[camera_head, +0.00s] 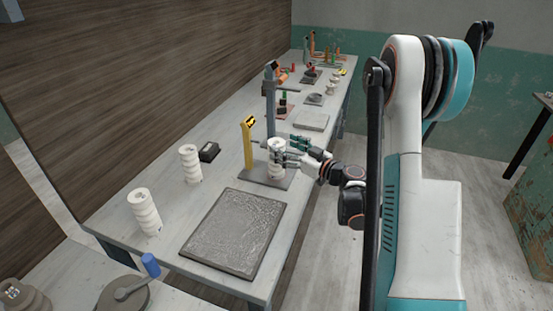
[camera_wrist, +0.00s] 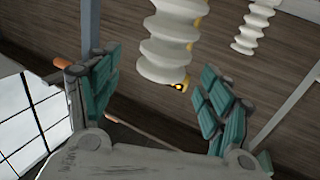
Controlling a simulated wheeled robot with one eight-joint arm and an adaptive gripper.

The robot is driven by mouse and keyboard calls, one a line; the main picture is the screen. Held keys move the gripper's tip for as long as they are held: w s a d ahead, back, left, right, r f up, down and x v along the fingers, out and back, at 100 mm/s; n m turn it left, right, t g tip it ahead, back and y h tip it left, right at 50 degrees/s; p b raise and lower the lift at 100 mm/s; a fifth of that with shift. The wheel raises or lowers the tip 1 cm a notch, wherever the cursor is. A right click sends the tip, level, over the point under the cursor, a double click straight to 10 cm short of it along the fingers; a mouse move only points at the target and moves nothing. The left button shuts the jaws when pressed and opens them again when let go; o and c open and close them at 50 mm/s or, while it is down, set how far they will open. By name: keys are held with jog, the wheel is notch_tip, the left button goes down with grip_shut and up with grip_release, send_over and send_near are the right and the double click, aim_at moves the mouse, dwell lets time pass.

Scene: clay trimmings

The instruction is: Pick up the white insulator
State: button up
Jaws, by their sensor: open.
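A white ribbed insulator (camera_head: 276,171) stands upright on the grey base plate (camera_head: 256,176) of a stand. My gripper (camera_head: 289,149) reaches in from the right at its upper part, with the teal fingers open. In the wrist view, the white insulator (camera_wrist: 168,48) shows ahead of and partly between the spread fingers of my gripper (camera_wrist: 162,88). I cannot tell whether a finger touches it. Two more white insulators stand on the bench to the left, one nearer (camera_head: 145,212) and one farther (camera_head: 190,165). Another insulator shows at upper right in the wrist view (camera_wrist: 252,27).
A yellow upright (camera_head: 248,145) and a grey post (camera_head: 270,105) rise close beside the insulator. A dark textured slab (camera_head: 233,232) lies in front. A small black box (camera_head: 209,151) sits to the left. Several tools and parts lie farther back on the bench (camera_head: 120,180).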

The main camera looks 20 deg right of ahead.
aim_at(276, 142)
jog(key=b+x, duration=0.1)
jog(key=x, duration=0.3)
jog(key=shift+a+f, duration=0.15)
grip_shut()
